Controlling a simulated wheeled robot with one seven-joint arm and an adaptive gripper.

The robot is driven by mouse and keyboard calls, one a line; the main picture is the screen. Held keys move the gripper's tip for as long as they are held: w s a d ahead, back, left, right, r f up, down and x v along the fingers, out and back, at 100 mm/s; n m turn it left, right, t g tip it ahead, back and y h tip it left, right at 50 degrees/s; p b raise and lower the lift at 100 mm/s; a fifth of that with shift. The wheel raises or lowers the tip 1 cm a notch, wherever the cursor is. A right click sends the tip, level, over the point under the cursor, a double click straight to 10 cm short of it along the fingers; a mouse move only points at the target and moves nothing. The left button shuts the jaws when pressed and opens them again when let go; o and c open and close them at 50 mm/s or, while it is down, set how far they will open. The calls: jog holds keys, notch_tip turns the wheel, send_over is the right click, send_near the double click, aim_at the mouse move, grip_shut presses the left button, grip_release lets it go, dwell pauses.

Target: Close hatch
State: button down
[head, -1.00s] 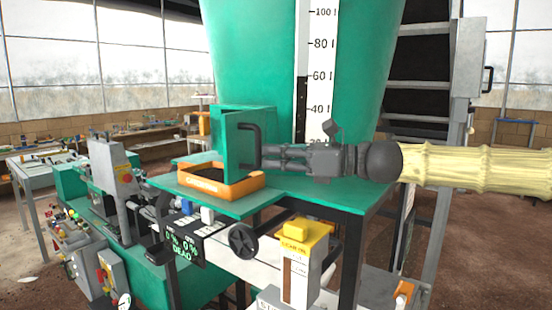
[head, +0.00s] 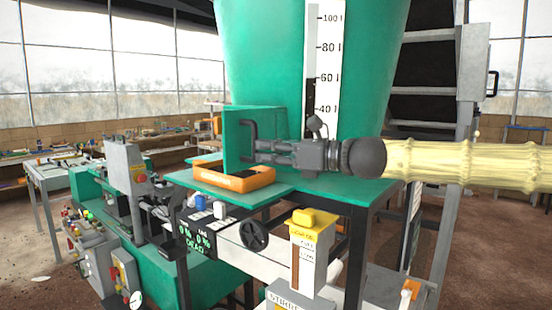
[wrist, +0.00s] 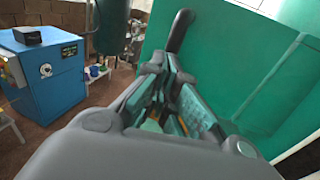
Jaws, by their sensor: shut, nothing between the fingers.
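The hatch (head: 232,146) is a green panel at the base of the large green hopper (head: 270,60). It stands out from the hopper above the orange tray, so it looks open. It carries a black bar handle (head: 249,130), whose end also shows in the wrist view (wrist: 179,30). My gripper (head: 252,152) is shut and empty, with its fingertips at the handle side of the panel, by the lower part of the handle. In the wrist view my gripper (wrist: 168,78) points along the green surface. I cannot tell whether the fingers touch the handle or panel.
An orange tray (head: 232,184) sits on the green table (head: 310,190) below the hatch. A yellow-topped box (head: 311,225) and a black handwheel (head: 254,236) are in front. A blue cabinet (wrist: 50,80) stands left in the wrist view.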

aim_at(234, 150)
jog(key=b+x, duration=0.1)
jog(key=x, duration=0.6)
jog(key=shift+s+a, duration=0.15)
jog(key=w+a+m+t+h+b, duration=0.3)
jog(key=w+a+t+b, duration=0.3)
jog(key=w, duration=0.4)
jog(key=shift+w+a+m+h+b, duration=0.3)
jog(key=shift+w+a+m+b, duration=0.1)
jog(key=shift+m+b, duration=0.3)
jog(key=shift+w+m, duration=0.15)
jog(key=shift+m, duration=0.15)
jog(key=shift+w+b, duration=0.2)
jog(key=shift+b, duration=0.45)
jog(key=shift+w+b, duration=0.2)
jog(key=shift+b, duration=0.15)
jog(key=shift+w+b, duration=0.45)
jog(key=shift+b, duration=0.2)
jog(key=shift+w, duration=0.15)
